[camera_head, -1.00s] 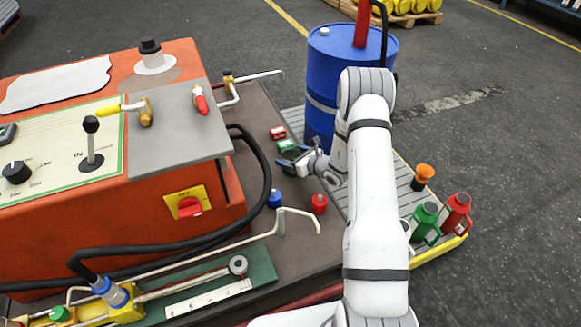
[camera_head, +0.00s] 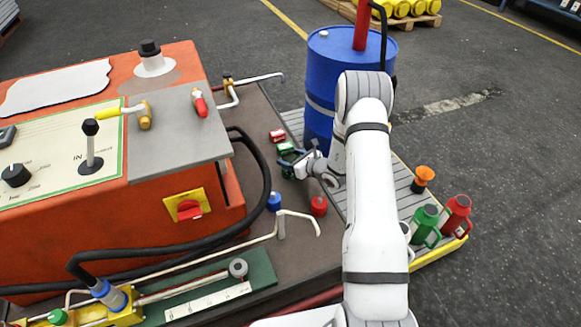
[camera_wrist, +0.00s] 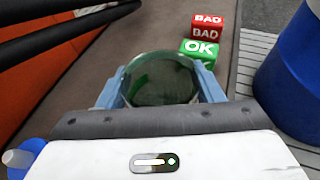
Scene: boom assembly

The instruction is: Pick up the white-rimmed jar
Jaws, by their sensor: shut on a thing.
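A round, dark, glassy jar (camera_wrist: 160,80) with a thin pale greenish rim sits between the two blue fingers of my gripper (camera_wrist: 162,86) in the wrist view. The fingers press on its left and right sides, so my gripper is shut on it. The rim does not look clearly white here. In the head view my gripper (camera_head: 301,165) is small, at the right part of the brown deck, with the dark jar (camera_head: 289,161) at its tip. Whether the jar still touches the deck cannot be told.
A green OK block (camera_wrist: 199,51) and a red BAD block (camera_wrist: 206,27) stand just beyond the jar. A blue drum (camera_head: 333,90) stands to the right. A blue-capped item (camera_head: 274,201) and a red-capped item (camera_head: 319,205) stand nearer, beside a bent pipe (camera_head: 300,213).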

